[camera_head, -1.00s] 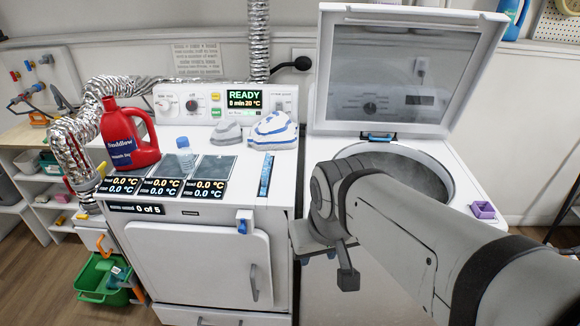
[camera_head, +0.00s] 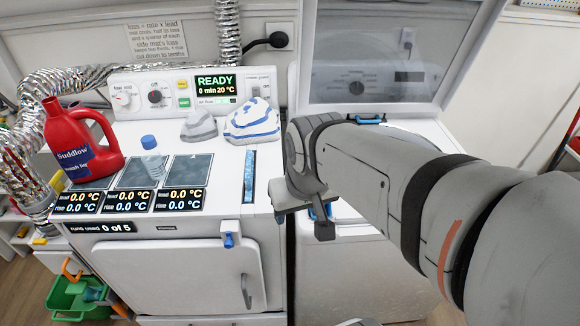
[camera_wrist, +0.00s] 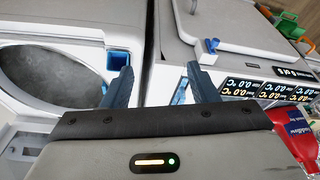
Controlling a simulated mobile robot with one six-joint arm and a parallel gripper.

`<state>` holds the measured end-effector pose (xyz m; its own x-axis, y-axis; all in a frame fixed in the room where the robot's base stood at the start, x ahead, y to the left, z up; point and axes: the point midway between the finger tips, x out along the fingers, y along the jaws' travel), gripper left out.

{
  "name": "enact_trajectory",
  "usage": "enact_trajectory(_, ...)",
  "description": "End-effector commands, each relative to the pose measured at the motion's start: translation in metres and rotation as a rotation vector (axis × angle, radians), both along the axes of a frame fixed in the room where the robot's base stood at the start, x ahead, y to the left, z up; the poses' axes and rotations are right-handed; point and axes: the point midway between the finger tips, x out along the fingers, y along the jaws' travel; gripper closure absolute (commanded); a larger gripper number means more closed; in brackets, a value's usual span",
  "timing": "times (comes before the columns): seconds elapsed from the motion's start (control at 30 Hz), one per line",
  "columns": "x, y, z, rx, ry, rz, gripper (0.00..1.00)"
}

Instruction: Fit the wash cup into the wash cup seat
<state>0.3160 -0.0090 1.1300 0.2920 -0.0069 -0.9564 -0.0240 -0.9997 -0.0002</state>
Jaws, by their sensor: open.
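My gripper (camera_wrist: 160,66) is open, its two blue-grey fingers apart with nothing between them. It is over the front of the washer beside the dryer; in the head view my arm covers most of the washer top. A blue square hollow piece (camera_wrist: 119,58) sits at the washer top's corner, beside the drum opening and near the left finger in the wrist view. I cannot tell whether it is the wash cup or its seat. A small clear bottle with a blue cap (camera_head: 150,150) stands on the dryer top, apart from my gripper.
The washer's raised lid (camera_head: 385,55) stands behind my arm. The dryer top holds a red detergent jug (camera_head: 85,145), folded cloths (camera_head: 250,122), display pads (camera_head: 185,185) and a blue strip (camera_head: 249,176). The drum opening (camera_wrist: 45,75) is open. A green basket (camera_head: 80,298) is on the floor.

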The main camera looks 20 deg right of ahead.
Motion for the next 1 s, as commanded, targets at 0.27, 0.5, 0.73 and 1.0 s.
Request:
enact_trajectory(0.27, 0.089, -0.069, -0.062, 0.002, -0.043, -0.151, 0.24)
enact_trajectory(0.5, 0.137, -0.125, -0.107, -0.01, -0.085, -0.241, 0.2)
enact_trajectory(0.73, 0.15, -0.14, -0.126, -0.015, -0.095, -0.261, 0.2)
enact_trajectory(1.0, 0.159, -0.138, -0.151, -0.014, -0.093, -0.259, 0.2)
